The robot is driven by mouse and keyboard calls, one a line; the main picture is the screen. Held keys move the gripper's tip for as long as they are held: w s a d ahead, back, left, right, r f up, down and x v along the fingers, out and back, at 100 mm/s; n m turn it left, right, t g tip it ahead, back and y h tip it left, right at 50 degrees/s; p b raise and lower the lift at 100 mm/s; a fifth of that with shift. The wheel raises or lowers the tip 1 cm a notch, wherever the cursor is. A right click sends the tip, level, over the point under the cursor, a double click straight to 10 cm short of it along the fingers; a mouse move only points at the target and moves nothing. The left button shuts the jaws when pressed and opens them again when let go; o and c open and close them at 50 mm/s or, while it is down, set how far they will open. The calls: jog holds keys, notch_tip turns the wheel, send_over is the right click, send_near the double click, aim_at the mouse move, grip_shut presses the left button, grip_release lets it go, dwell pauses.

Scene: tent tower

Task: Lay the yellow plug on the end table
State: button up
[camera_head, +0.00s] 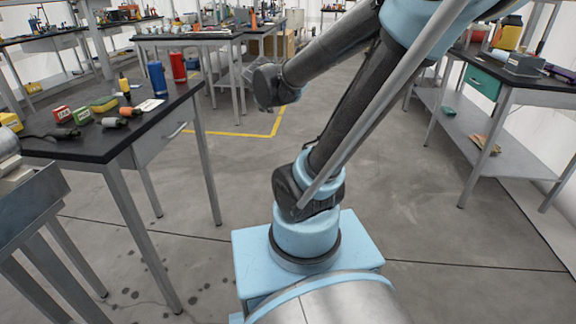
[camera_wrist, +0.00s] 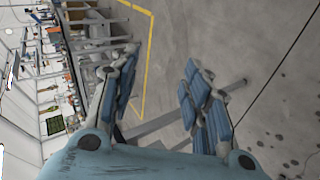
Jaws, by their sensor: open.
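In the head view, the dark-topped table (camera_head: 158,122) at left holds several small items. Two plug-like pieces with orange ends, a front one (camera_head: 115,122) and a back one (camera_head: 130,111), lie near its middle. A dark plug-like piece (camera_head: 64,133) lies to their left. I cannot tell which piece is the yellow plug, nor which table is the end table. My gripper (camera_wrist: 163,95) is open and empty in the wrist view, its fingers spread over the floor, away from any small object.
The floor between (camera_head: 420,225) is clear.

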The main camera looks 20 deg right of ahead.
jog(key=s+f+m+g+y, duration=0.1)
jog(key=s+f+m, duration=0.3)
jog(key=s, duration=0.4)
jog(key=s+f+m+g+y, duration=0.1)
jog(key=s+f+m+g, duration=0.3)
jog(key=s, duration=0.4)
jog(key=s+d+f+m+g, duration=0.1)
jog(key=s+f+m+g, duration=0.2)
jog(key=s, duration=0.5)
jog(key=shift+s+f+m+y, duration=0.3)
jog(key=shift+f+m+y, duration=0.15)
jog(key=shift+m, duration=0.45)
jog(key=shift+w+f, duration=0.15)
jog(key=shift+w, duration=0.2)
jog(key=shift+w+f+g, duration=0.1)
jog(key=shift+w+g, duration=0.1)
jog(key=shift+g, duration=0.1)
jog(key=shift+c, duration=1.2)
jog(key=shift+s, duration=0.1)
